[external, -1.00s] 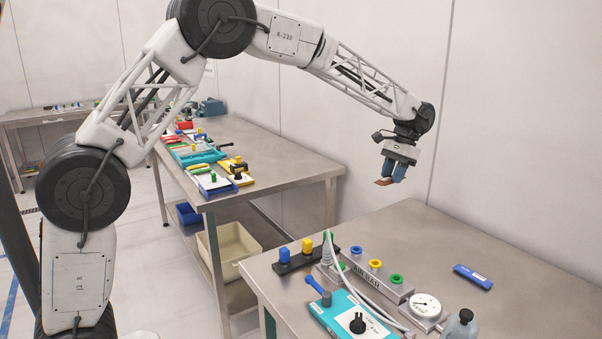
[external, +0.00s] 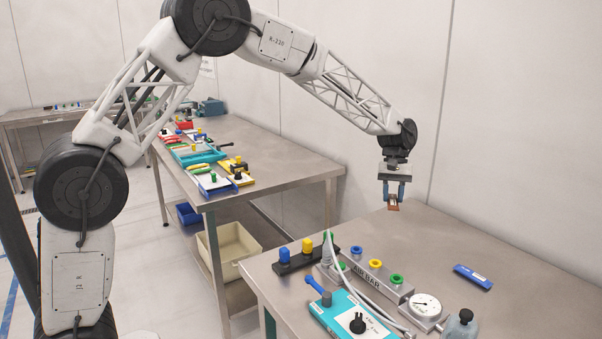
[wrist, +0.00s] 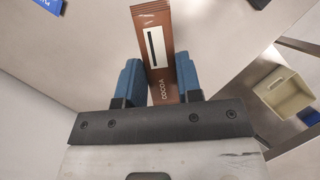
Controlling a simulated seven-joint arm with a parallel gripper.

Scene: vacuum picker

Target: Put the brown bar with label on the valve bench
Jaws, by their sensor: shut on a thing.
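The brown bar with a white label (wrist: 158,52) is held between the blue fingers of my gripper (wrist: 159,82) in the wrist view. It points away from the gripper, and its lettering reads "COCOA". In the external view my gripper (external: 394,196) is shut on the bar (external: 393,205) and points down, over or near the back left edge of the near steel bench. The valve bench (external: 395,235) carries an air bar with coloured valves (external: 368,273), a gauge (external: 425,306) and a hose. I cannot tell the bar's exact height over the bench.
A blue labelled bar (external: 473,277) lies on the right of the near bench. The bench's back half is mostly clear. A second bench (external: 280,165) holds several tools, with a beige bin (external: 230,250) below.

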